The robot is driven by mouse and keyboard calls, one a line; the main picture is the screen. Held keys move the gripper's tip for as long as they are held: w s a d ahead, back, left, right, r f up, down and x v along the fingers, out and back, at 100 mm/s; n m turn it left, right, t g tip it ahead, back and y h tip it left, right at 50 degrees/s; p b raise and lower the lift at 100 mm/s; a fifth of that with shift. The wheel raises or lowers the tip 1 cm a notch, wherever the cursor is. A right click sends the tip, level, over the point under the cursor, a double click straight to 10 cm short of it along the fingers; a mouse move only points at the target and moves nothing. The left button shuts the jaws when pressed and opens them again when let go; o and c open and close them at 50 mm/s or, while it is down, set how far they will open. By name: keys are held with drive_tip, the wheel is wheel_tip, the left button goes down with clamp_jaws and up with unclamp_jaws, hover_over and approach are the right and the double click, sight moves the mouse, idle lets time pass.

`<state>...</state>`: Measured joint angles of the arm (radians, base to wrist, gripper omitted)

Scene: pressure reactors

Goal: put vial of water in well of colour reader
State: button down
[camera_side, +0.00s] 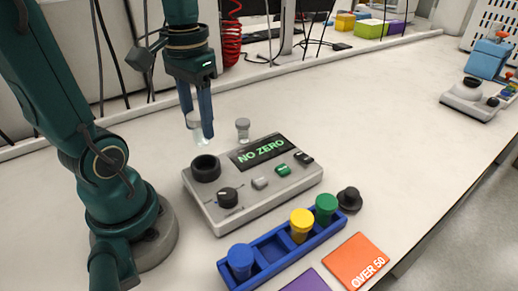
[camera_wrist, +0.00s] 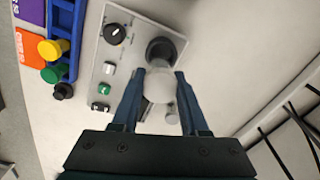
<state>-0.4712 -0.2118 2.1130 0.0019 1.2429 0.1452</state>
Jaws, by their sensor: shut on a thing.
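My gripper (camera_side: 201,134) is shut on a clear, pale-capped vial (camera_side: 194,121) and holds it upright above the bench. The colour reader (camera_side: 285,191) is a grey box whose display reads NO ZERO. Its round black well (camera_side: 206,168) is at the left rear corner, below the held vial and empty as far as I can see. In the wrist view the held vial (camera_wrist: 160,85) sits between my fingertips (camera_wrist: 161,76) and overlaps the near edge of the dark well (camera_wrist: 161,48). A second clear vial (camera_side: 243,130) stands behind the reader.
A black cap-like piece (camera_side: 349,198), an orange OVER 50 card (camera_side: 356,259) and a purple card (camera_side: 308,281) lie nearby.

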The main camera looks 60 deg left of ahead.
sight(200, 137)
drive_tip(key=shift+a+f, duration=0.15)
drive_tip(key=shift+f, duration=1.75)
drive_tip(key=shift+f, duration=0.1)
drive_tip(key=shift+f, duration=1.5)
drive_tip(key=shift+f, duration=0.2)
unclamp_jaws()
drive_tip(key=shift+r, duration=0.1)
drive_tip(key=shift+r, duration=3.4)
